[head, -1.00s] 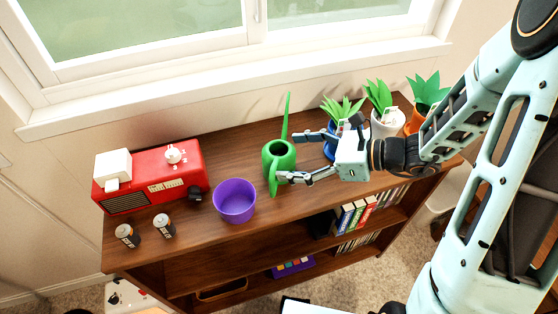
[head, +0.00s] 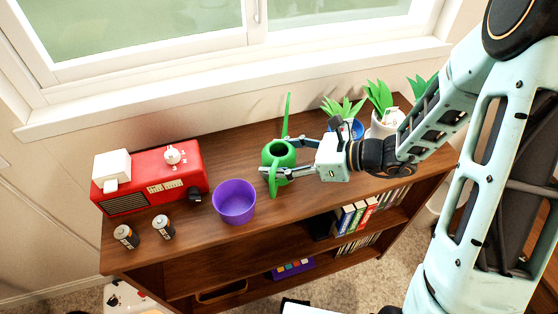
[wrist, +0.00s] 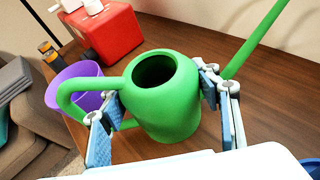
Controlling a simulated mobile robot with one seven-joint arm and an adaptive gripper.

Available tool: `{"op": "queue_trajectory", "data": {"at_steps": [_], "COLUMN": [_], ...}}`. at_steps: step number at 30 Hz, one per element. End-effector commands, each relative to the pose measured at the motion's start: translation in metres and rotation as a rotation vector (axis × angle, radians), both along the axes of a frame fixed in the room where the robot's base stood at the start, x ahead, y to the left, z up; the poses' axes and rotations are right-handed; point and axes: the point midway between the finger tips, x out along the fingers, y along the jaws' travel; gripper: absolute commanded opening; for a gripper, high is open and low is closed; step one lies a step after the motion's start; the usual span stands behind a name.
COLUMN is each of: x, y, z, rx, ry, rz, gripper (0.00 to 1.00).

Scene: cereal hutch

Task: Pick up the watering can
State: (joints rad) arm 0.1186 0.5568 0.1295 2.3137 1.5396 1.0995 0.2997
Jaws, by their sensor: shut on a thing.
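The green watering can (head: 279,153) stands upright on the wooden shelf top, with its long spout towards the window and its handle towards the front. My gripper (head: 283,159) has come at it from the right and is shut on it. In the wrist view the can (wrist: 168,105) is between the two fingers of my gripper (wrist: 160,108). One finger is by the handle side, the other by the spout side. The handle shows at the left and the spout rises at the upper right. The can's underside is hidden.
A purple pot (head: 234,203) stands just left of the can. Further left are a red radio (head: 160,180) and two batteries (head: 126,236). Potted plants, one in a blue pot (head: 356,129) and one in a white pot (head: 384,123), stand behind my gripper.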

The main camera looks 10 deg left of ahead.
Motion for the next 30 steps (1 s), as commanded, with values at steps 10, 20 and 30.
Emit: {"op": "queue_trajectory", "data": {"at_steps": [10, 20, 30], "x": [0.0, 0.0, -0.024], "y": [0.0, 0.0, -0.018], "z": [0.001, 0.021, 0.077], "rx": [0.002, 0.002, 0.001], "ry": [-0.001, -0.002, 0.0], "rz": [0.0, 0.0, -0.003], "gripper": [0.19, 0.18, 0.18]}}
